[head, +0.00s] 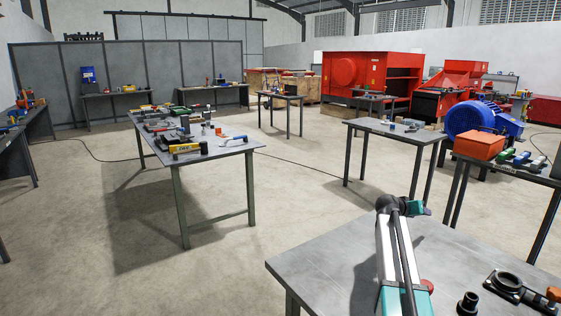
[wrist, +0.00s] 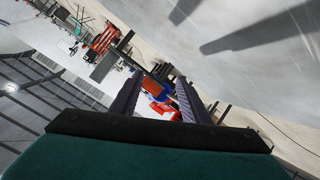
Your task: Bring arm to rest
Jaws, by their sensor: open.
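My arm stands raised over the grey table (head: 335,262) at the lower right of the head view. Its end reaches above the tabletop, pointing away from the camera, and shows small there. In the wrist view my gripper (wrist: 158,80) has its two dark fingers spread apart, with nothing between them but the far background. The wrist picture is strongly tilted, with a grey surface bearing shadows at upper right.
A black ring-shaped part (head: 503,283) and a small black cylinder (head: 468,302) lie on the near table's right side. A long table (head: 237,152) with tools stands left of centre. A blue motor (head: 483,118) and red machine (head: 365,78) stand farther back. Open floor lies between.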

